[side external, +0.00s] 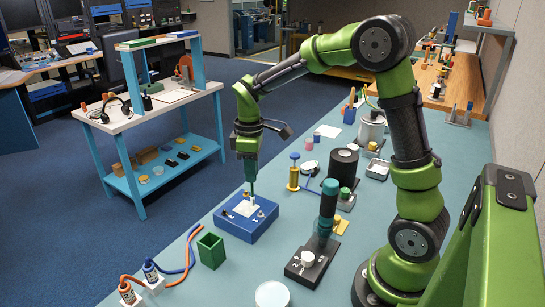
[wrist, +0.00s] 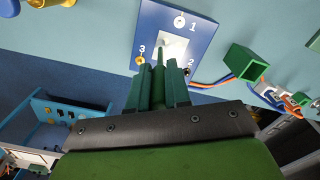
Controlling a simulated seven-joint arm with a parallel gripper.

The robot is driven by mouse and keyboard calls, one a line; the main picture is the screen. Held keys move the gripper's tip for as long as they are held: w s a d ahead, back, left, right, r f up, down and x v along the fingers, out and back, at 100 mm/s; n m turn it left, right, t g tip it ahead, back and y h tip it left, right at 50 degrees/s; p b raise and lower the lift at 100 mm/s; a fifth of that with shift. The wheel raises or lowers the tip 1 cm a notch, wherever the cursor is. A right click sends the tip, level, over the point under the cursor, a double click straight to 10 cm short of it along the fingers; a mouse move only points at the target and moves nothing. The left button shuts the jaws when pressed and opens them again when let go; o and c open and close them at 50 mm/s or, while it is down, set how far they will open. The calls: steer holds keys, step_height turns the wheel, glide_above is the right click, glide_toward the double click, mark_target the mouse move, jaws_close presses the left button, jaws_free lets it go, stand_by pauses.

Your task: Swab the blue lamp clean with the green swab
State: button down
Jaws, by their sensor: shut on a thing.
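My gripper (wrist: 160,92) is shut on a slim green swab (wrist: 159,72). In the side view my gripper (side external: 251,172) points down, with the swab (side external: 253,188) below it. The swab's tip is over or at the pale plate (wrist: 174,46) on top of a blue box (side external: 237,227); I cannot tell whether it touches. The box (wrist: 150,22) has small round fittings marked 1 (wrist: 180,21), 2 (wrist: 187,72) and 3 (wrist: 140,61). Fitting 1 looks white, 3 brass-coloured, 2 dark and partly hidden by a finger. I cannot tell which is the blue lamp.
An open green box (side external: 211,250) stands left of the blue box, near orange and blue cables with plugs (side external: 150,272). A black console with a white knob (side external: 307,258) is at right. A yellow post with blue top (side external: 294,172) and a black drum (side external: 343,165) stand behind.

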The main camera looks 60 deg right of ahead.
steer(key=shift+a, duration=2.75)
steer(key=w+d, duration=0.1)
steer(key=d, duration=0.5)
steer(key=shift+w+d, duration=0.3)
steer(key=shift+d, duration=0.1)
step_height(320, 180, up, 5)
stand_by(0.9)
stand_by(0.3)
